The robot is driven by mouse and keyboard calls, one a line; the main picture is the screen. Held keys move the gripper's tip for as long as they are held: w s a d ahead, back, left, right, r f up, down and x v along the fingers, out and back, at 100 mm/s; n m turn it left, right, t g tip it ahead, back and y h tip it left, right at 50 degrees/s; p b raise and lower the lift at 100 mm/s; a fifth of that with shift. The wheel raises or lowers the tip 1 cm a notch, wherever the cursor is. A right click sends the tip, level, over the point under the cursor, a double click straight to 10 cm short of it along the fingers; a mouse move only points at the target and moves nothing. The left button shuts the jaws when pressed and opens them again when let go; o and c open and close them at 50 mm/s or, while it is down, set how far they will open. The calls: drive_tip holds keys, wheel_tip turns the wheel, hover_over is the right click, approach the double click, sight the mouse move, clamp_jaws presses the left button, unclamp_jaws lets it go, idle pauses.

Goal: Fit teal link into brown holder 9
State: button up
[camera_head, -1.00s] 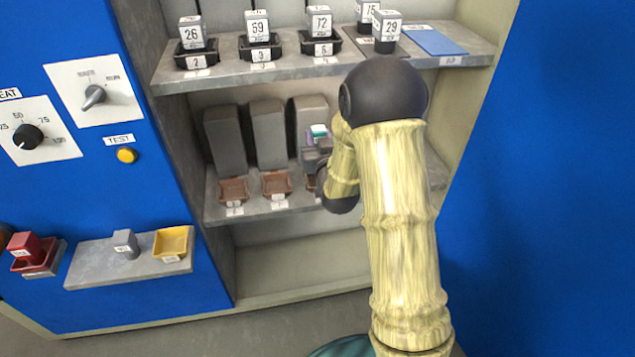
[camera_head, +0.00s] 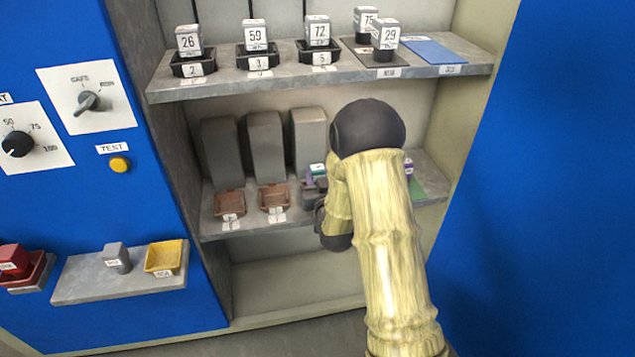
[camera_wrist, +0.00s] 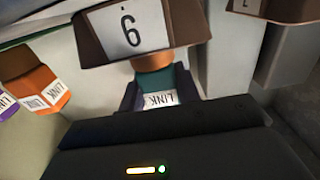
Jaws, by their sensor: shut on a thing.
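The teal link (camera_head: 318,168) is between my gripper's fingers at the third place along the lower shelf. In the wrist view the teal link (camera_wrist: 180,82) has a white LINK label and sits between the dark fingers of my gripper (camera_wrist: 160,98), which is shut on it. Brown holder 9 (camera_wrist: 178,22) is right beside the link there; its label appears upside down. A brown-orange part shows between them, and I cannot tell how far the link is inside the holder. In the head view my gripper (camera_head: 313,188) hides holder 9.
Two brown holders (camera_head: 230,205) (camera_head: 273,199) stand to the left, with grey blocks behind. A purple link (camera_head: 408,168) stands by a green mat (camera_head: 428,190) at right. An orange link (camera_wrist: 38,88) shows in the wrist view. The upper shelf (camera_head: 225,87) overhangs.

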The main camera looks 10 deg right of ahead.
drive_tip(key=shift+f, duration=0.75)
drive_tip(key=shift+f+b, duration=0.3)
drive_tip(key=shift+b, duration=0.05)
drive_tip(key=o, duration=1.1)
drive_tip(key=shift+c, duration=0.2)
drive_tip(key=shift+r+p, duration=0.5)
drive_tip(key=s+p, duration=0.6)
drive_tip(key=s, duration=0.6)
drive_tip(key=shift+f, duration=0.15)
